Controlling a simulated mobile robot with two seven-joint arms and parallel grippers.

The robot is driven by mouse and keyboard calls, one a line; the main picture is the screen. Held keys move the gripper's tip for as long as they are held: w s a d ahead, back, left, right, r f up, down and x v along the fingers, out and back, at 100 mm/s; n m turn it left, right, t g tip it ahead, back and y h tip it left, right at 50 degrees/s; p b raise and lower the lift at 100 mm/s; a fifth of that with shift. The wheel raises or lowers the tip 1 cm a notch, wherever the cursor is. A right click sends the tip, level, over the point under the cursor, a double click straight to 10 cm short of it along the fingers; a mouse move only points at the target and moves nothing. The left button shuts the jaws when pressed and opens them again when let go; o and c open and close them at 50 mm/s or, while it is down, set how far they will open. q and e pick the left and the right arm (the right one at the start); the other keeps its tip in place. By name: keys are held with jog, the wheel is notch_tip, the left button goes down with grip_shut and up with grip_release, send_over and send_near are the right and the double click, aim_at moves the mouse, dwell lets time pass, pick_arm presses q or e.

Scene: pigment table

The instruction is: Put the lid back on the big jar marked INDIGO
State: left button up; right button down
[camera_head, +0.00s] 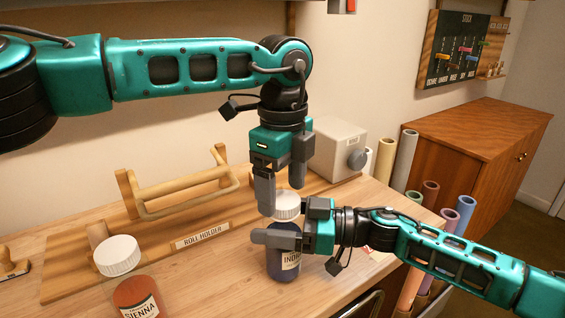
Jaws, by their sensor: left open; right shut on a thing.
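The big dark blue jar marked INDIGO (284,264) stands on the table, its label partly visible. A white ribbed lid (286,207) is at its mouth, below and between the fingers of my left gripper (282,199). My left gripper points down and is open. My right gripper (272,236) reaches in from the right and is shut on the INDIGO jar near its top. One of its fingers crosses the front of the jar and hides the rim, so I cannot tell whether the lid is seated.
The SIENNA jar (134,294) stands at the front left. A grey box with a knob (334,150) is behind my grippers. Several paper rolls (405,160) stand to the right.

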pick_arm(q)
jog(key=shift+f, duration=0.8)
jog(key=shift+c, duration=0.2)
